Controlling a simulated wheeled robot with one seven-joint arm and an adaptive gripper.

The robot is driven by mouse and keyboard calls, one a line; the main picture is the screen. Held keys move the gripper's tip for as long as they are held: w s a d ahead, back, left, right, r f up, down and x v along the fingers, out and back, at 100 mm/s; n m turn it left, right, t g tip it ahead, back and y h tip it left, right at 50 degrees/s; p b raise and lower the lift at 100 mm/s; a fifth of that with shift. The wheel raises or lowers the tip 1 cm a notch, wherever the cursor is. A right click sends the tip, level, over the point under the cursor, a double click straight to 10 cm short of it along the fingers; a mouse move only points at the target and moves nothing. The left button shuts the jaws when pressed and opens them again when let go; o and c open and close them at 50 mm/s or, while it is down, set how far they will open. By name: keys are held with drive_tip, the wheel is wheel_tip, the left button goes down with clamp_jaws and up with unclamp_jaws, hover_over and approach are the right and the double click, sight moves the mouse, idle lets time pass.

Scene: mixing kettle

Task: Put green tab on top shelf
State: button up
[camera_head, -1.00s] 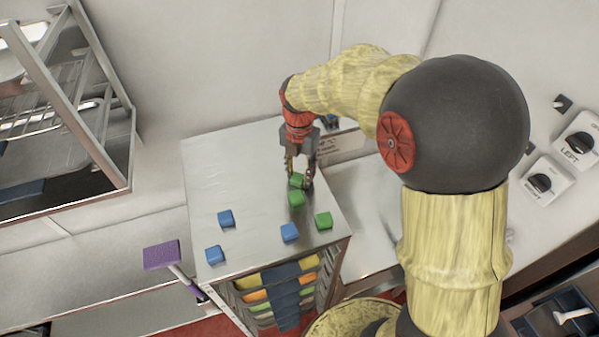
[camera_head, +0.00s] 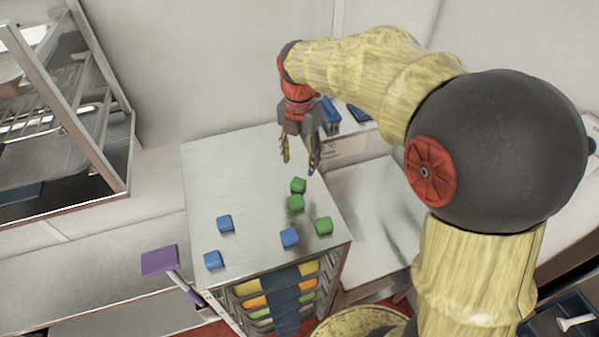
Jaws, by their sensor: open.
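Three green tabs lie on the flat metal top of a cabinet (camera_head: 215,170). One green tab (camera_head: 298,185) lies just behind a second green tab (camera_head: 295,203), close to it or touching. The third green tab (camera_head: 323,225) lies near the right edge. My gripper (camera_head: 300,166) is open and empty. It hangs with its fingers spread just behind the rearmost green tab, apart from it. Nothing hides the tabs.
Blue tabs (camera_head: 225,223) lie on the same top, including one blue tab (camera_head: 289,238) near the front. Coloured trays (camera_head: 278,290) fill the cabinet below. A purple-ended tool (camera_head: 160,260) leans at the left. A metal rack (camera_head: 70,110) stands upper left.

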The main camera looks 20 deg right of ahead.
drive_tip(key=s+r+m+t, duration=0.2)
drive_tip(key=s+r+m, duration=0.6)
drive_tip(key=s+m, duration=0.25)
drive_tip(key=s+f+m+t, duration=0.2)
drive_tip(key=s+m+t, duration=0.1)
drive_tip(key=s+m, duration=0.8)
drive_tip(key=shift+s+a+m+t, duration=0.15)
drive_tip(key=shift+m+t, duration=0.15)
drive_tip(key=shift+m, duration=2.45)
